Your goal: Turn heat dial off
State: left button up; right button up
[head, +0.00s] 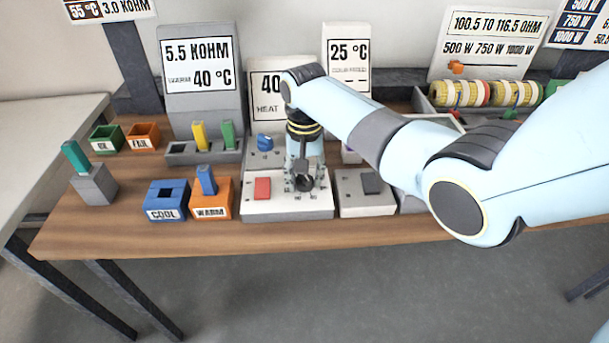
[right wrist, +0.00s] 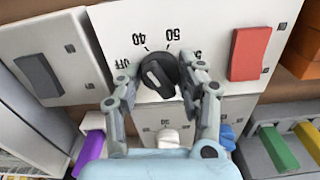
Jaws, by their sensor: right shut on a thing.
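The black heat dial (right wrist: 158,74) sits on the white heater panel (right wrist: 205,48), with OFF, 40 and 50 marked around it. In the head view the same white panel (head: 287,207) stands near the table's front edge, and the dial is largely hidden by my gripper. My right gripper (right wrist: 161,86) points down at the dial with a finger on each side, shut on it; it also shows in the head view (head: 305,180). A pale line shows on the dial's knob, but I cannot tell exactly which mark it points to. My left gripper is not in view.
A red switch (head: 262,188) is beside the dial on the same panel. Left of it are an orange WARM box (head: 211,211) and a blue COOL box (head: 165,214). A grey-switch panel (head: 366,205) is to the right. Signs stand behind.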

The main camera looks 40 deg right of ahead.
jog(key=n+p, duration=0.3)
jog(key=shift+r+n, duration=0.15)
jog(key=shift+n, duration=0.25)
jog(key=n+p, duration=0.1)
jog(key=n, duration=0.2)
jog(key=shift+n+p, duration=0.65)
jog(key=shift+n, duration=0.85)
jog(key=o, duration=1.1)
jog(key=shift+o, duration=0.2)
notch_tip(320, 180, up, 12)
